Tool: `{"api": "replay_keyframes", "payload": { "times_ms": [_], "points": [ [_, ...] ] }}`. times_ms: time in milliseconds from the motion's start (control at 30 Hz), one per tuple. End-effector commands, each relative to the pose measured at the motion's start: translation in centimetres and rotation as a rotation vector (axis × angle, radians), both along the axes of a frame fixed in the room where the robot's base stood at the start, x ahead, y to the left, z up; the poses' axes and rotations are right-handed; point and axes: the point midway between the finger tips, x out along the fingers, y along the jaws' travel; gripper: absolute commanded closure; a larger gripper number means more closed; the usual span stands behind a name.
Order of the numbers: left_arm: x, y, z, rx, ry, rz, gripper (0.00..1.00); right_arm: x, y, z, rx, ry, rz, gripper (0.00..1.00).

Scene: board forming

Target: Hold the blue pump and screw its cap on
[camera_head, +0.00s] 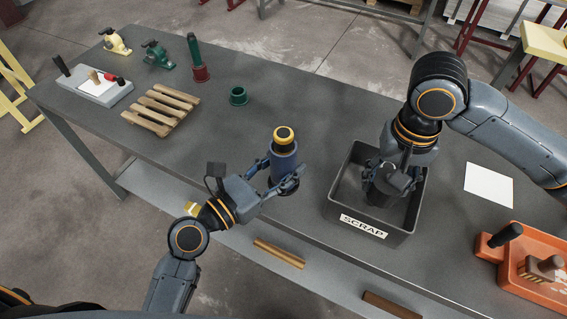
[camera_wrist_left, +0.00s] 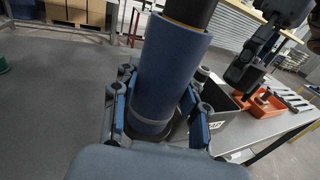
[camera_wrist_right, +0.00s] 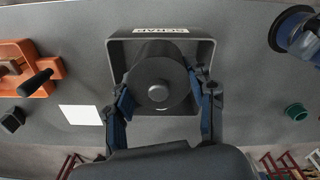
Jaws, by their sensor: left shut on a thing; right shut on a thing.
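The blue pump (camera_head: 284,162) is upright near the table's front edge, with a yellow ring and black centre at its top. My left gripper (camera_head: 279,181) is shut around its lower body; the left wrist view shows a finger on each side of the blue cylinder (camera_wrist_left: 170,70). I cannot tell whether its base touches the table. My right gripper (camera_head: 388,182) is shut on a dark grey round part, possibly the cap, over the scrap bin. The right wrist view shows this part (camera_wrist_right: 158,80) between the fingers, its round face with a central knob towards the camera.
The black scrap bin (camera_head: 372,228) stands under my right gripper. An orange tray (camera_head: 535,285) and a white sheet (camera_head: 489,185) lie to the right. A wooden pallet (camera_head: 161,109), green ring (camera_head: 238,96) and small fixtures stand on the left.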

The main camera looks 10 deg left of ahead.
Motion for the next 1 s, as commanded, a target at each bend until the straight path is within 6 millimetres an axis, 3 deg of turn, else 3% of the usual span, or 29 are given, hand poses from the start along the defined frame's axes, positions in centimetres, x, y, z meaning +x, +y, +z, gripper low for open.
{"api": "replay_keyframes", "payload": {
  "times_ms": [100, 333, 433, 600, 800, 1000],
  "points": [
    [0.0, 0.0, 0.3, -0.004, -0.006, 0.001, 1.00, 2.4, 3.8, 3.0, 0.000, -0.010, -0.028, 0.77],
    [0.0, 0.0, 0.4, -0.004, -0.007, 0.002, 1.00, 5.1, 10.3, 8.8, -0.005, -0.012, -0.102, 0.77],
    [0.0, 0.0, 0.4, -0.004, -0.007, 0.002, 1.00, 5.5, 13.1, 11.2, -0.006, -0.012, -0.111, 0.77],
    [0.0, 0.0, 0.4, -0.004, -0.007, 0.002, 1.00, 4.1, 17.2, 13.3, -0.008, -0.009, 0.029, 0.77],
    [0.0, 0.0, 0.4, -0.004, -0.007, 0.002, 1.00, 3.0, 19.4, 14.3, -0.008, -0.006, 0.122, 0.77],
    [0.0, 0.0, 0.4, -0.004, -0.007, 0.002, 1.00, 2.9, 19.6, 14.4, -0.007, -0.006, 0.135, 0.77]
  ]
}}
